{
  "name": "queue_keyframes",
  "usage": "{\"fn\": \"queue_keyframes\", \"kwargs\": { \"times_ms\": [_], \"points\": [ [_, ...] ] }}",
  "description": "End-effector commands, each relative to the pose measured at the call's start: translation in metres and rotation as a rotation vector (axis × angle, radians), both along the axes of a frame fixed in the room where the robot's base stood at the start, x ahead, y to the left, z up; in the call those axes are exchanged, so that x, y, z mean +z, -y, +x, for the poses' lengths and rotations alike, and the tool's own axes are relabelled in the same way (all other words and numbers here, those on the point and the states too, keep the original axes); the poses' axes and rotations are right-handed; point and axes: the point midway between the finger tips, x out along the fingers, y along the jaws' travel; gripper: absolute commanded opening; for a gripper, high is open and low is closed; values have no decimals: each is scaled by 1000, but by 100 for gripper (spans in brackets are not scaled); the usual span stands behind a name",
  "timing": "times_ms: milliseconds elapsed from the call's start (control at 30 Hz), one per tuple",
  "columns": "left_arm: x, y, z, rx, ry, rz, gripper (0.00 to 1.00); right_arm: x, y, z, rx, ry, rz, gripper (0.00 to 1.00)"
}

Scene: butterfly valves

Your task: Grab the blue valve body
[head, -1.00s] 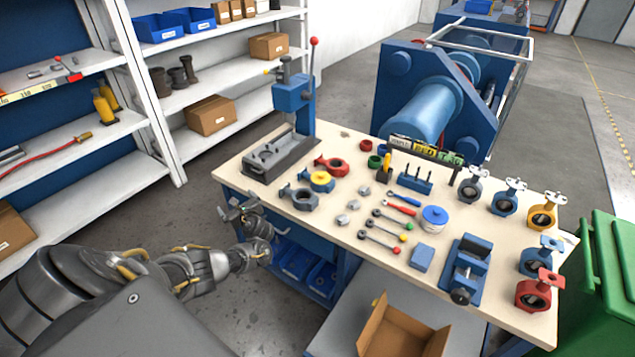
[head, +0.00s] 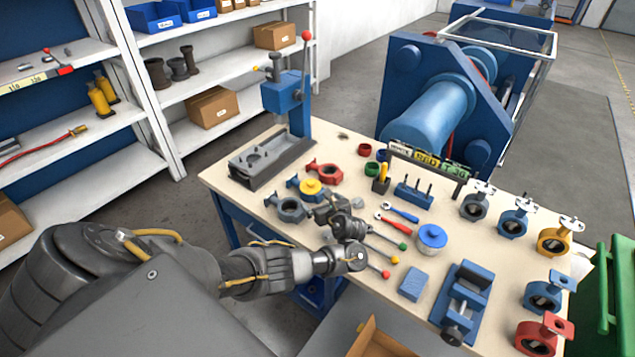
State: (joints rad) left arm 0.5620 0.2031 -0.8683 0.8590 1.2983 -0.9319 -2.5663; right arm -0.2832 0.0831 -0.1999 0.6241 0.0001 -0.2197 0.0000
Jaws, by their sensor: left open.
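Several loose valve bodies lie on the left half of the workbench. The blue valve body (head: 293,182) lies between a red valve body (head: 325,172) at the back and a grey valve body (head: 290,208) in front. A yellow round part (head: 311,187) covers most of its middle, so only its blue edge and neck show. My left gripper (head: 324,208) is open and empty over the bench, just right of the grey body and in front of the blue one. Its fingers are small and partly hidden by the wrist. My right gripper is out of view.
A blue press (head: 290,95) stands at the bench's back left. Wrenches, rods, a blue round container (head: 431,238) and a blue vise (head: 463,298) lie to the right. Assembled valves, including a yellow one (head: 556,240), line the right edge. A green bin (head: 612,290) stands beyond.

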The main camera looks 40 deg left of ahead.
Motion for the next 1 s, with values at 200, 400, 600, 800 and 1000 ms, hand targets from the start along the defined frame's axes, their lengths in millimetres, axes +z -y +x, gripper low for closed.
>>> {"fn": "queue_keyframes", "kwargs": {
  "times_ms": [200, 400, 600, 800, 1000],
  "points": [
    [-2, 2, 0, -2, -1, -3, 100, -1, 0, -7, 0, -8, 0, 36],
    [-13, -20, 10, 3, -1, -1, 100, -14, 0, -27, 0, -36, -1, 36],
    [-22, -40, 23, 2, 0, -2, 100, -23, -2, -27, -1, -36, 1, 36],
    [-23, -43, 26, -1, 0, -3, 100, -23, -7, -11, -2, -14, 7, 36],
    [-33, -61, 38, 1, 0, -2, 100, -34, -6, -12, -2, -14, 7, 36]
  ]
}}
